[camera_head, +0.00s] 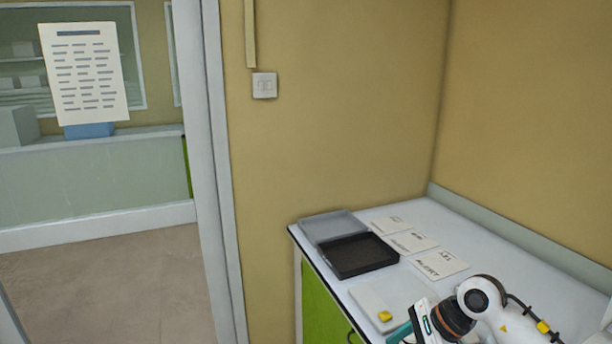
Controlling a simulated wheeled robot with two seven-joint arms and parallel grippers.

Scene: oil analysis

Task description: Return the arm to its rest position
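My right arm (490,308) comes in from the lower right, over the near part of the white counter (480,240). Its white links and dark round joint show, with a brownish ring at the wrist. The fingers cannot be made out, so I cannot tell whether the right gripper is open or shut. My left arm and gripper are not in view.
A black tray (358,256) and a grey tray (330,226) stand at the counter's far left end. Several labelled white cards (440,263) lie beside them. A pale plate (375,301) lies under the yellow block. Walls close off the counter behind and right. Floor (100,290) is clear at left.

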